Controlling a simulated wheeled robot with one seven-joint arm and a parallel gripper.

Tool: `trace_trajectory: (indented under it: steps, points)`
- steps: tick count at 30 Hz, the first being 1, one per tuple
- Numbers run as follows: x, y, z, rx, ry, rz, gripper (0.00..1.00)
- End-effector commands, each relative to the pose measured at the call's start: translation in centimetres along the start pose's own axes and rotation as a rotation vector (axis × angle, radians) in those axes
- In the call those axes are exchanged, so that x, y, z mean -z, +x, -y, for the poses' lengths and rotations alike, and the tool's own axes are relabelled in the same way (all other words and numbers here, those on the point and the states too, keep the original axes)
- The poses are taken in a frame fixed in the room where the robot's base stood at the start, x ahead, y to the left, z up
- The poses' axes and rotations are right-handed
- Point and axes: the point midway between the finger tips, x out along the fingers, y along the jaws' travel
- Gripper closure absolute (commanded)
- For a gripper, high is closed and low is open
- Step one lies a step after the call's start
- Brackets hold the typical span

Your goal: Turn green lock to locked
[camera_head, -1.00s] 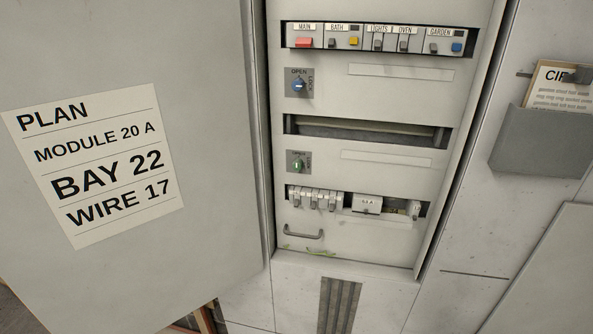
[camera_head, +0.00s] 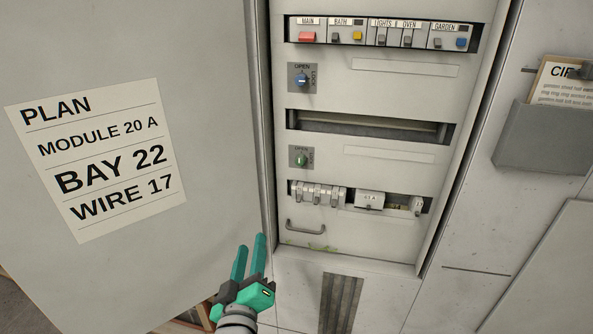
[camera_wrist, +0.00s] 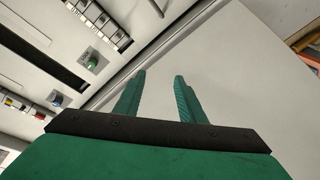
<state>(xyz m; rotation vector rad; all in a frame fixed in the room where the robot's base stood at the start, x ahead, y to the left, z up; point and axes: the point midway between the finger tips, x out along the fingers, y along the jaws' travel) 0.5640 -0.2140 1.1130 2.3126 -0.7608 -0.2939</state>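The green lock (camera_head: 301,159) sits on a small grey plate in the lower part of the cabinet panel, marked OPEN above and LOCK at its right. Its knob looks roughly upright, towards OPEN. It also shows in the wrist view (camera_wrist: 91,63). My gripper (camera_head: 251,254) is at the bottom of the head view, below and left of the lock, in front of the cabinet door's edge. Its teal fingers are apart with nothing between them, as the wrist view (camera_wrist: 161,82) also shows. It is clear of the lock.
A blue lock (camera_head: 302,80) is higher on the panel, under a row of switches (camera_head: 380,36). A handle (camera_head: 305,229) is below the lower breakers (camera_head: 318,194). The open door (camera_head: 215,150) with its plan sheet (camera_head: 95,160) stands at left. A document pocket (camera_head: 545,138) is at right.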

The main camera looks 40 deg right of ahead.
Motion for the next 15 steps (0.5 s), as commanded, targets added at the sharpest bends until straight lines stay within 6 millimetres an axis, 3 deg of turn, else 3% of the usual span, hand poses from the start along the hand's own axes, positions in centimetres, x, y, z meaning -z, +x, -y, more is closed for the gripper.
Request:
trace_trajectory:
  steps: [3,9,15]
  points:
    - [2.1,1.4,-4.4,-0.071,0.006,0.037,0.63]
    - [4.5,2.4,-10.5,-0.155,0.026,0.108,0.63]
    - [5.6,2.5,-14.1,-0.197,0.049,0.155,0.63]
